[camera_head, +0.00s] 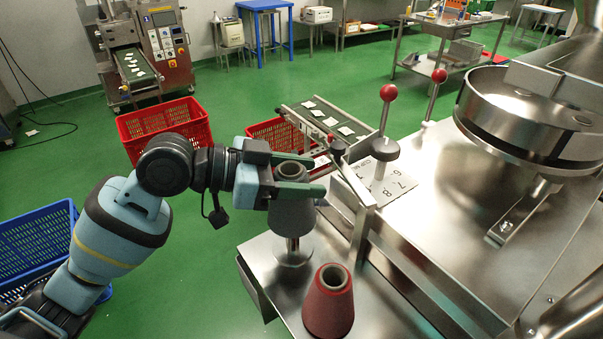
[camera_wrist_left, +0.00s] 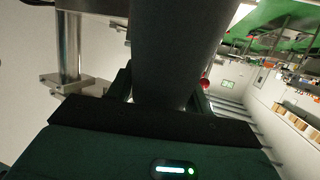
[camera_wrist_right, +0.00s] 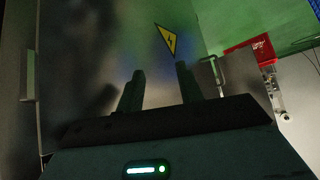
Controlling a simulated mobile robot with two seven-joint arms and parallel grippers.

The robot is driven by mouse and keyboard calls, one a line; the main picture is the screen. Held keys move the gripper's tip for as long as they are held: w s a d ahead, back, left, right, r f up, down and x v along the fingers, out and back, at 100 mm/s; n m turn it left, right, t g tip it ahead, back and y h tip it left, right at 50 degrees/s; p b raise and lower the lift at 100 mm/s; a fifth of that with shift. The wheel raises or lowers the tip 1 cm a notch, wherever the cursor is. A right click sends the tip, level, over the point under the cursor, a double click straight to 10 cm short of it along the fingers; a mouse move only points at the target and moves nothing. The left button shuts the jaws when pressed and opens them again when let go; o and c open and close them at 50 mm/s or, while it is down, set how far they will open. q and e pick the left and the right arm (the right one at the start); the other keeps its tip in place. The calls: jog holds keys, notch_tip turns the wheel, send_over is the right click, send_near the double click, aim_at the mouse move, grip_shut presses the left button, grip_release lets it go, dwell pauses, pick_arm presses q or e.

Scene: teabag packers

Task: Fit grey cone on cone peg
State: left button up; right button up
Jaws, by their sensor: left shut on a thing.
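The grey cone (camera_head: 292,215) is held upright in my left gripper (camera_head: 296,180), whose green fingers close on its upper part. In the left wrist view the dark cone body (camera_wrist_left: 172,60) stands between the fingers. Under the cone in the head view, a short metal peg (camera_head: 292,244) rises from a round base on the steel table. The cone hides the top of the peg, so I cannot tell if the cone is above it or around it. My right gripper (camera_wrist_right: 160,88) is open and empty, facing a dark metal panel; the head view does not show it.
A red cone (camera_head: 329,303) stands on the steel table (camera_head: 268,258) nearer to me. Red-knobbed levers (camera_head: 388,93) and a numbered plate (camera_head: 388,192) are right of the gripper. A round steel bowl (camera_head: 525,105) sits farther right. Red crates (camera_head: 165,122) and a conveyor (camera_head: 330,122) lie beyond.

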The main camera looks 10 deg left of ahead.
aim_at(302, 208)
jog(key=shift+w+d+r, duration=0.15)
jog(key=shift+d+r, duration=0.05)
dwell(0.3)
jog(key=shift+w+a+r, duration=0.2)
dwell(0.6)
pick_arm(q)
jog(key=shift+p, duration=0.35)
pick_arm(e)
jog(key=shift+w+d+r, duration=0.1)
jog(key=shift+d+r, duration=0.05)
pick_arm(q)
jog(key=shift+f, duration=0.6)
pick_arm(e)
jog(key=shift+s+f, duration=0.3)
jog(key=shift+f, duration=0.05)
pick_arm(q)
jog(key=shift+f+b, duration=0.55)
jog(key=shift+f, duration=0.25)
pick_arm(e)
jog(key=shift+s+f, duration=0.4)
jog(key=shift+f, duration=0.1)
pick_arm(q)
jog(key=shift+f+b, duration=0.3)
jog(key=shift+f, duration=0.5)
pick_arm(e)
jog(key=shift+s+f, duration=0.35)
jog(key=shift+f, duration=0.1)
